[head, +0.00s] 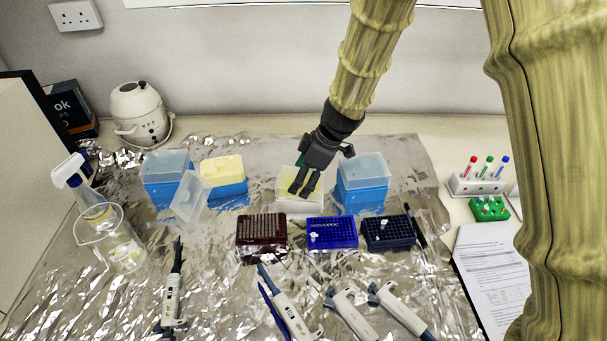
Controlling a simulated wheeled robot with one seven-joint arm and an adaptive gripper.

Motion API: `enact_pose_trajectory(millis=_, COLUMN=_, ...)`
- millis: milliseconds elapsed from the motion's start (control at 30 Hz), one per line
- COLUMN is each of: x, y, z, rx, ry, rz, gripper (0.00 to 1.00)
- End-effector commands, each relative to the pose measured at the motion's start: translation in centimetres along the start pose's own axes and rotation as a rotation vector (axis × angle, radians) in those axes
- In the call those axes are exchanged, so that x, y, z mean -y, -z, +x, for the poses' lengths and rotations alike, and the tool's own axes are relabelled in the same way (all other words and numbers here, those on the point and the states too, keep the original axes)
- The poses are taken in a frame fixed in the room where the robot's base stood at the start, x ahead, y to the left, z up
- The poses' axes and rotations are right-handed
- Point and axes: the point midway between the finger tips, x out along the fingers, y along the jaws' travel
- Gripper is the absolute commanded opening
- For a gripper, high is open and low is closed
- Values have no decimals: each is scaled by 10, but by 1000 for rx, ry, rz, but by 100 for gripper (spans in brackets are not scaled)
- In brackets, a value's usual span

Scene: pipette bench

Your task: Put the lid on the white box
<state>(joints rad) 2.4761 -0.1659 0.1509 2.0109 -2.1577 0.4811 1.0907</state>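The white box (300,206) stands on the foil between two blue boxes, and a yellowish surface shows in its upper part. My gripper (300,191) points down over this box, with its dark fingertips at or just above the top. The fingers hide part of the box, and I cannot tell whether they touch it or grip anything. A clear, whitish lid (190,199) rests tilted beside the yellow-topped blue box (229,188), left of my gripper. I cannot tell which box that lid belongs to.
Blue boxes with pale lids stand at left (165,178) and right (362,187). In front are a maroon rack (262,238), a blue rack (332,233) and a navy rack (388,233). Several pipettes lie nearer. A beaker (110,240) and spray bottle (75,175) stand left.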

Motion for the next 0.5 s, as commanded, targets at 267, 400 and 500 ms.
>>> enact_pose_trajectory(millis=267, x=2, y=-3, z=4, rx=3, ry=4, rz=3, gripper=49)
enact_pose_trajectory(millis=400, x=2, y=-4, z=6, rx=5, ry=5, rz=3, gripper=43)
enact_pose_trajectory(millis=500, x=2, y=-6, z=8, rx=5, ry=5, rz=4, gripper=42)
